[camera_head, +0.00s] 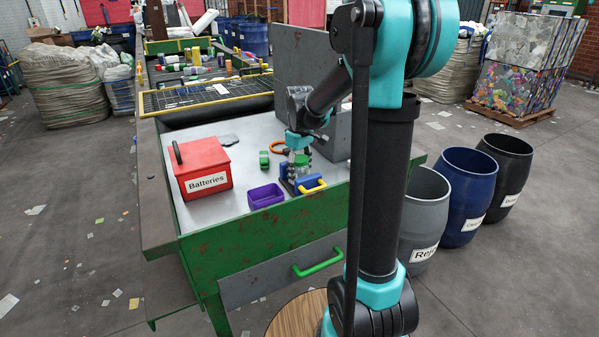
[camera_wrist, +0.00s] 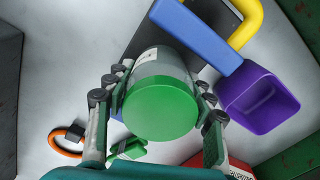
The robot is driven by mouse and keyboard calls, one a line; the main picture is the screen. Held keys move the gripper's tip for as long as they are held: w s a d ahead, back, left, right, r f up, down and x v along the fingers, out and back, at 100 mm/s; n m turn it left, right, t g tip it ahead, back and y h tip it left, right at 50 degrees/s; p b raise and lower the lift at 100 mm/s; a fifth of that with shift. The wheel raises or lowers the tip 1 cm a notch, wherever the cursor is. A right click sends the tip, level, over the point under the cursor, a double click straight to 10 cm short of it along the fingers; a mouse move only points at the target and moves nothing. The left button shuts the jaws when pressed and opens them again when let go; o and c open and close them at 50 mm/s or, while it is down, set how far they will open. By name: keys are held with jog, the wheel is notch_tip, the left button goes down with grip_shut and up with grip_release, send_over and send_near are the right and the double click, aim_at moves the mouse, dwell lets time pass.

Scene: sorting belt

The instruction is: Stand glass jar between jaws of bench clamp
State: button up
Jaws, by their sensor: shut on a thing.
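The glass jar with a green lid (camera_wrist: 162,108) is held between the fingers of my gripper (camera_wrist: 158,120); it also shows in the head view (camera_head: 301,160). The gripper is shut on the jar's sides. The bench clamp (camera_wrist: 205,38) has a blue jaw, a yellow handle and a dark base. Its blue jaw lies just beyond the jar in the wrist view. In the head view the clamp (camera_head: 309,183) is near the bench's front edge, with the jar at or over it. Whether the jar's bottom touches the clamp base is hidden.
A purple bin (camera_head: 265,196) stands left of the clamp, and a red Batteries box (camera_head: 204,167) farther left. A green object (camera_head: 264,160) and an orange ring (camera_head: 279,148) lie behind. A grey block (camera_head: 338,135) stands right.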

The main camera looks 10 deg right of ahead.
jog(key=o, duration=1.2)
jog(key=shift+f, duration=0.1)
jog(key=shift+o, duration=0.2)
notch_tip(320, 180, up, 12)
jog(key=shift+r, duration=0.15)
